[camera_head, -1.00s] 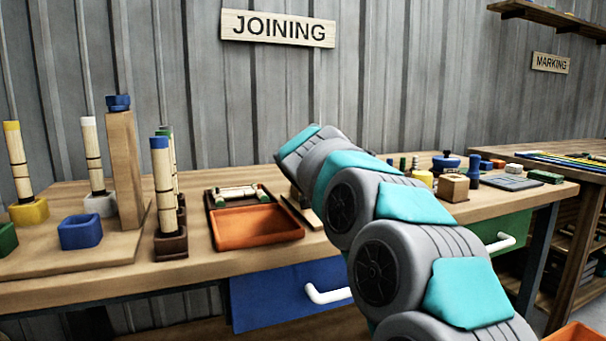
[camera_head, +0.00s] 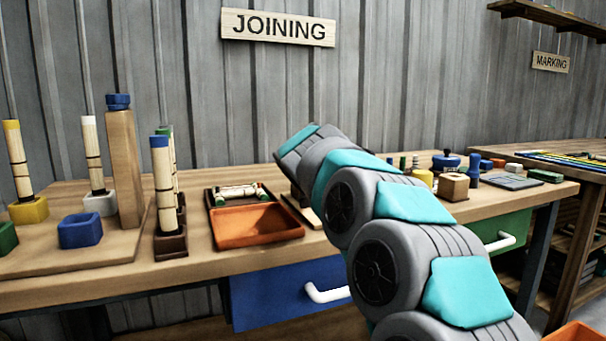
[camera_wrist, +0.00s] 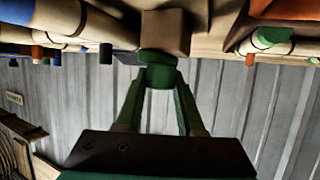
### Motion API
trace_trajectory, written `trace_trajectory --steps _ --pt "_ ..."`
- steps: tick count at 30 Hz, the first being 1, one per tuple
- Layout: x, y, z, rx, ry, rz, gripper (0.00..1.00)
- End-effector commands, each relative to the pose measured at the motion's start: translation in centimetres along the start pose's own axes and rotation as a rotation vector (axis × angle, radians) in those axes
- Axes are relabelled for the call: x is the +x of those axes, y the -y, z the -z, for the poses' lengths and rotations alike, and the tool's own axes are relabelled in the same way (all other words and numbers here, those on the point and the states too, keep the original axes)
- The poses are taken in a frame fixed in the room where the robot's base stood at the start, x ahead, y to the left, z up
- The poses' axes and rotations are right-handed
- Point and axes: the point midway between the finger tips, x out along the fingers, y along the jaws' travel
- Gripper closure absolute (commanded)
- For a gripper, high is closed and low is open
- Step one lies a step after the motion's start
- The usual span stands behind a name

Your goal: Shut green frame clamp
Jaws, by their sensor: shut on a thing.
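In the wrist view, my gripper (camera_wrist: 158,80) reaches up from the bottom with two green-tinted fingers. It is shut on a small green part (camera_wrist: 158,58), which I take to be part of the green frame clamp. The green part touches a pale wooden block (camera_wrist: 165,30) just beyond it. The rest of the clamp is hard to make out. In the head view, my arm hides my gripper and the clamp; only the edge of a wooden base (camera_head: 304,209) shows beside the arm.
An orange tray (camera_head: 258,240) stands left of my arm, before a dark tray holding a green-ended rattan piece (camera_head: 237,191). Upright rattan bundles stand farther left. A brown block (camera_head: 453,187) and several small coloured parts lie right of the arm. A blue drawer (camera_head: 275,290) is below.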

Motion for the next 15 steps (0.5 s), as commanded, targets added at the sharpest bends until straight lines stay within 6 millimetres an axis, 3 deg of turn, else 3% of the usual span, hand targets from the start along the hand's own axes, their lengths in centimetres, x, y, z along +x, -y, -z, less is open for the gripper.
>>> trace_trajectory --steps 15 --pt "0.37 0.18 -0.52 0.064 -0.006 -0.156 1.00"
